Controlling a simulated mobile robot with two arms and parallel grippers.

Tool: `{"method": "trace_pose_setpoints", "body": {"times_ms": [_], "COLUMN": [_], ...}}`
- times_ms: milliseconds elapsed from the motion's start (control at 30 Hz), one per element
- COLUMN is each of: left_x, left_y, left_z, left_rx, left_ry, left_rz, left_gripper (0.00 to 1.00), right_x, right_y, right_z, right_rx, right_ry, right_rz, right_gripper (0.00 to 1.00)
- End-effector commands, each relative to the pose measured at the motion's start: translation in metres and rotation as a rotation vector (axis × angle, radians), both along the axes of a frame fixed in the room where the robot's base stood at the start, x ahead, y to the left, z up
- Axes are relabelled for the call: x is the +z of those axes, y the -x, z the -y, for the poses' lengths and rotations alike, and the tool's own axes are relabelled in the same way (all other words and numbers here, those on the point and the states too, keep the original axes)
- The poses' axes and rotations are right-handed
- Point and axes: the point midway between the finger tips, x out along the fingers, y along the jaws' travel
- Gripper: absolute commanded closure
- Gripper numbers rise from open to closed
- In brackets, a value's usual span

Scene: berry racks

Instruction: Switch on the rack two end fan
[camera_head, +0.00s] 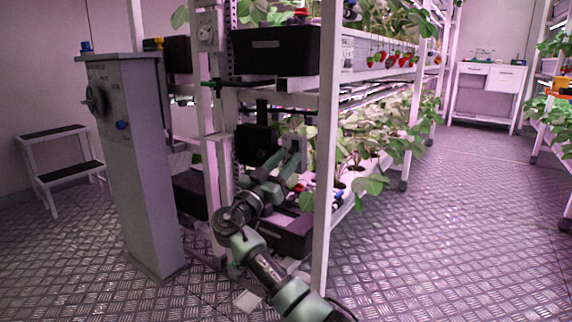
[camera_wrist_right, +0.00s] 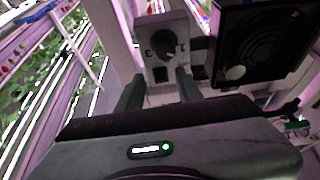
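In the right wrist view, a grey control plate (camera_wrist_right: 184,22) carries a dark round knob (camera_wrist_right: 161,41) with pale markings beside it. A black fan (camera_wrist_right: 262,45) with a round grille is mounted to the right of the plate. My right gripper (camera_wrist_right: 158,84) is open, its two dark fingers apart and pointing at the plate just below the knob. In the head view my right arm reaches into the rack's end, near a black box (camera_head: 257,145) that looks like the fan. The knob cannot be made out there. My left gripper is not in view.
The rack's white front post (camera_head: 326,150) stands close to my right arm. A black crate (camera_head: 276,51) sits above, and strawberry plants (camera_head: 375,130) fill the shelves. A grey pedestal (camera_head: 135,165) with a handwheel stands at left. The aisle floor (camera_head: 440,220) at right is clear.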

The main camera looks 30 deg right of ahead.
Motion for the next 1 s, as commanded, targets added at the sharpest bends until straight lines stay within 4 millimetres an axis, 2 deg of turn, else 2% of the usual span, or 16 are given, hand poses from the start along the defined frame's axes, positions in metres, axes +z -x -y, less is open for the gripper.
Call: {"method": "trace_pose_setpoints", "body": {"times_ms": [333, 467, 867, 1000], "left_x": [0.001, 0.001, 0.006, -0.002], "left_y": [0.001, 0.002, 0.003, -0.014], "left_z": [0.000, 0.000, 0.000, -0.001], "left_rx": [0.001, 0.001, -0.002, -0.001], "left_ry": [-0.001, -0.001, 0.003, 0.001], "left_rz": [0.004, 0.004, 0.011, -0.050], "left_gripper": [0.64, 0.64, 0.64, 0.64], "right_x": [0.002, 0.002, 0.006, 0.011], "right_y": [-0.002, -0.002, -0.002, -0.001], "right_z": [0.005, 0.005, 0.003, 0.001], "right_rx": [0.001, 0.001, 0.003, 0.003], "right_ry": [-0.002, -0.002, -0.036, -0.098], "right_rz": [-0.001, -0.001, -0.013, -0.038], "right_gripper": [0.64, 1.00, 1.00, 1.00]}}
